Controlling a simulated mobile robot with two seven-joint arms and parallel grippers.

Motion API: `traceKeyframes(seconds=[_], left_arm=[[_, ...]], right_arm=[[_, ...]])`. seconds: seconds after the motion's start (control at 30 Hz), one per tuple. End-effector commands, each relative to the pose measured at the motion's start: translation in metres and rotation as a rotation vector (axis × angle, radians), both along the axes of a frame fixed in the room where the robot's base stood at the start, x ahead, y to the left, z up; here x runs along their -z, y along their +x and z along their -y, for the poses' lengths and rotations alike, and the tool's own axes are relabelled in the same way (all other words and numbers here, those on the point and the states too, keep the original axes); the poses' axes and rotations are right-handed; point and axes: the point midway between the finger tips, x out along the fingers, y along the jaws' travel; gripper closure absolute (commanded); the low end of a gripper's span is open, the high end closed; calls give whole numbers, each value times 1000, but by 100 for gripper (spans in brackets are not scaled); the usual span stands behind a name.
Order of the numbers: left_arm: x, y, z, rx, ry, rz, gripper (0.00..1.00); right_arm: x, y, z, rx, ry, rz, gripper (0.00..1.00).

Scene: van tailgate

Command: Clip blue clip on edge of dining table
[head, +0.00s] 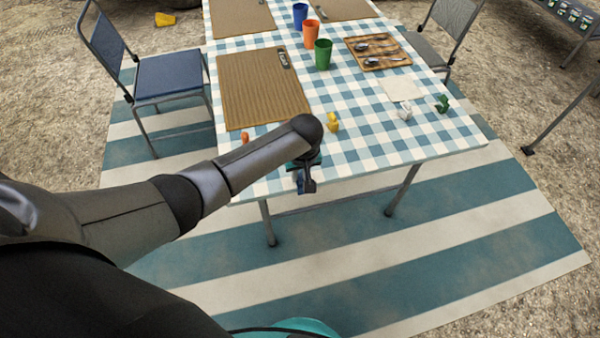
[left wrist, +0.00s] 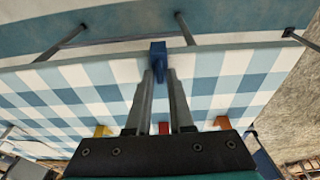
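The dining table (head: 375,135) has a blue and white checked top. The blue clip (left wrist: 158,57) sits at the near table edge in the left wrist view, overlapping the edge line. My left gripper (left wrist: 162,76) has its two narrow fingers closed in on the clip, which shows between and just beyond their tips. In the head view, the left gripper (head: 305,178) points down at the near edge, with a bit of blue at its tips. I cannot tell whether the clip's jaws grip the tabletop. My right gripper is not in view.
On the table are a yellow clip (head: 333,123), an orange clip (head: 245,138), a white clip (head: 405,112), a green clip (head: 442,103), a woven placemat (head: 260,90), a cutlery tray (head: 378,55) and a green cup (head: 323,54). A blue chair (head: 170,75) stands left. The striped rug before the table is clear.

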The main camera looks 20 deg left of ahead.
Motion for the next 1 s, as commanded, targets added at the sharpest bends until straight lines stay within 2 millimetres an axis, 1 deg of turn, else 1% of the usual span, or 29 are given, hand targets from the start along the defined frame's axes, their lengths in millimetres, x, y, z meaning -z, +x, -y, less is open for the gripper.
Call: traceKeyframes(seconds=[0.03, 0.1, 0.2, 0.43, 0.57, 0.67, 0.77, 1.0], left_arm=[[0, 0, 0, 0, 0, 0, 73], [0, 0, 0, 0, 0, 0, 66], [0, 0, 0, 0, 0, 0, 56], [0, 0, 0, 0, 0, 0, 56], [-8, -1, 1, 0, 0, 0, 56], [-22, -3, 3, 1, -1, 1, 56], [-42, -6, 5, 1, -2, 2, 56], [-94, -15, 10, 1, -1, 2, 56]], right_arm=[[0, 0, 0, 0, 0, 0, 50], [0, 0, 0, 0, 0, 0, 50], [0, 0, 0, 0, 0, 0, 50], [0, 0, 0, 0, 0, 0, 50], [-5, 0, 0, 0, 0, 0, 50], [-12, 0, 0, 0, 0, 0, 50], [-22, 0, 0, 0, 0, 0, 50], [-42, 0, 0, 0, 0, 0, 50]])
